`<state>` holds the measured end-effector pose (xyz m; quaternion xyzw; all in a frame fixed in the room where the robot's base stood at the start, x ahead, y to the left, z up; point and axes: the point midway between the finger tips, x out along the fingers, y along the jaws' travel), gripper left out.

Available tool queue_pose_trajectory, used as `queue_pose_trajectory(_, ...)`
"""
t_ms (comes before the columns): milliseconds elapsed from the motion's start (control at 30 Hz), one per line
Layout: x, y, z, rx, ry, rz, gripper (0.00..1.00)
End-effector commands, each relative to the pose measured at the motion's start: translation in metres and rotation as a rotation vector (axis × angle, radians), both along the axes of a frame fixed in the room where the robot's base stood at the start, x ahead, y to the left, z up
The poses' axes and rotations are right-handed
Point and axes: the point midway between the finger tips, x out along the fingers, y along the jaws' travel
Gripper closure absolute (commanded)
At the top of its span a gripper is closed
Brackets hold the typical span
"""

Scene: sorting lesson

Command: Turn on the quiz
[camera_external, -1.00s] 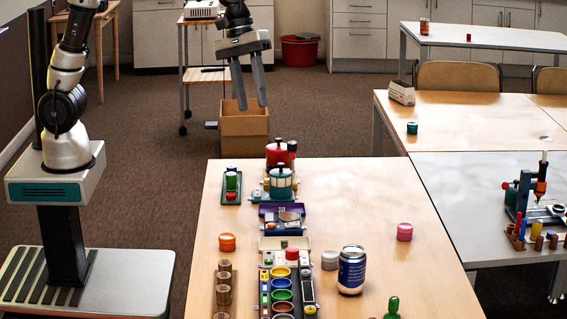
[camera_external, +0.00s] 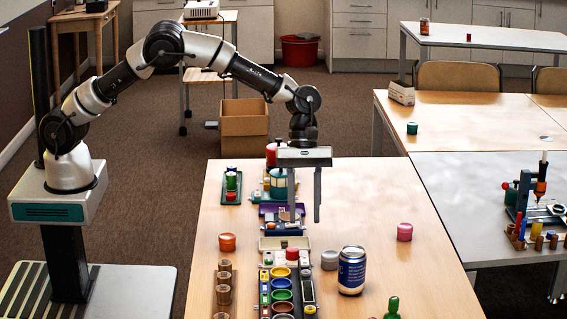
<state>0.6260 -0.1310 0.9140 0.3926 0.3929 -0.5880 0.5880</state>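My gripper (camera_external: 305,215) points down over the far half of the near table, its two fingers apart with nothing between them. It is above and in front of a row of small devices. A purple and blue box with an open lid (camera_external: 281,227) is partly hidden behind one finger. Nearer the camera is a pale cream box (camera_external: 272,243) with a red round knob or button (camera_external: 291,254). No label reading quiz can be made out, so I cannot tell which device it is.

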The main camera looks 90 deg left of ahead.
Motion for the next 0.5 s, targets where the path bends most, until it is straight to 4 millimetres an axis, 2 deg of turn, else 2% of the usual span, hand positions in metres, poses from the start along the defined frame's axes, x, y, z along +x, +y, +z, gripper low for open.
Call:
queue_pose_trajectory(33, -0.001, -0.005, -0.014, 0.0, 0.003, -0.001, 0.66)
queue_pose_trajectory(200, -0.001, -0.019, -0.047, 0.001, 0.003, -0.001, 0.66)
queue_pose_trajectory(400, 0.0, -0.031, -0.076, 0.001, 0.001, 0.0, 0.66)
queue_pose_trajectory(500, 0.0, -0.035, -0.084, 0.0, 0.0, -0.001, 0.66)
